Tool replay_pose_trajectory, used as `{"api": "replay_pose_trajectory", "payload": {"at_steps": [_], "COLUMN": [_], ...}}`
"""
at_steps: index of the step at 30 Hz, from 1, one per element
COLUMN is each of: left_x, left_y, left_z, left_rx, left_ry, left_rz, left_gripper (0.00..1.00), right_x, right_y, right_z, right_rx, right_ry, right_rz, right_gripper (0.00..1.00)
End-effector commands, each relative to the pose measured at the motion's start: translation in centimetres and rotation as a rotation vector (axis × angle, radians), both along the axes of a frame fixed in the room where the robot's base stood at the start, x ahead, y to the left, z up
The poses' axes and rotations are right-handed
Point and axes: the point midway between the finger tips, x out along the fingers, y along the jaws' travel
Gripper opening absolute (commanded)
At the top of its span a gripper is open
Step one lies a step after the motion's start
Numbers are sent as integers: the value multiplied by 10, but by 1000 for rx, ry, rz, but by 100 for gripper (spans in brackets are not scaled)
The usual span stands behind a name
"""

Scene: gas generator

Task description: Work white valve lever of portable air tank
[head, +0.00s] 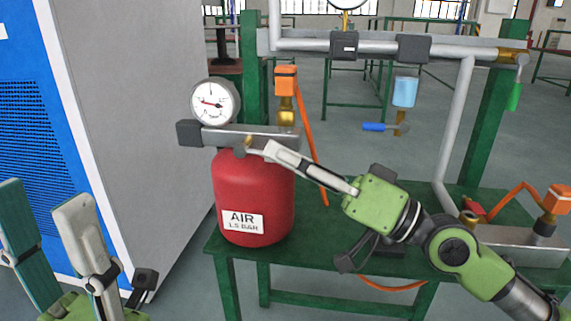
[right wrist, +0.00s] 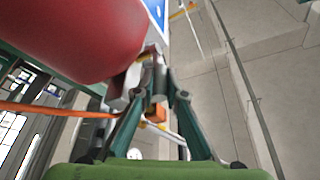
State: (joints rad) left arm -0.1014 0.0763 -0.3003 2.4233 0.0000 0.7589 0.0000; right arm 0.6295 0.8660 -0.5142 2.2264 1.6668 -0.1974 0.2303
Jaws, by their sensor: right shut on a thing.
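The portable air tank (head: 255,190) is red, labelled AIR 1.5 BAR, and stands upright on a green table. It also fills the upper left of the right wrist view (right wrist: 90,35). A grey valve block with a brass fitting (head: 248,141) sits on its top. My right gripper (head: 268,150) reaches in from the right to this valve, and its fingers close together there in the right wrist view (right wrist: 160,82). It is shut on the white valve lever, which the fingers mostly hide. My left gripper (head: 42,198) is open and empty at the lower left.
A round gauge (head: 209,103) stands above the tank on the left. An orange-capped fitting (head: 286,92) with an orange hose is behind it. A blue-handled valve (head: 376,127) hangs from grey pipes. A blue and grey cabinet (head: 130,110) stands at the left.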

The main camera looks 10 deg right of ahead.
Motion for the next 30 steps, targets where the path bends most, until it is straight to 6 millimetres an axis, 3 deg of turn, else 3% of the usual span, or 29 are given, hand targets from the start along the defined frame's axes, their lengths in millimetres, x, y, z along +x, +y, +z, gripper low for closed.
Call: {"api": "replay_pose_trajectory", "payload": {"at_steps": [16, 18, 19, 30], "left_x": [0, 0, 0, -1], "left_y": [-1, -1, -1, 0], "left_z": [2, 2, 2, 3], "left_rx": [2, 2, 2, 1], "left_ry": [-13, -13, -13, -14], "left_rz": [1, 1, 1, 2], "left_gripper": [40, 40, 40, 40], "right_x": [2, 2, 2, 0], "right_y": [-1, -1, -1, -2], "right_z": [-2, -2, -2, -2], "right_rx": [13, 12, 12, 13], "right_ry": [0, -1, -1, -1], "right_rz": [-4, -4, -4, -1], "right_gripper": [0, 25, 29, 29]}}
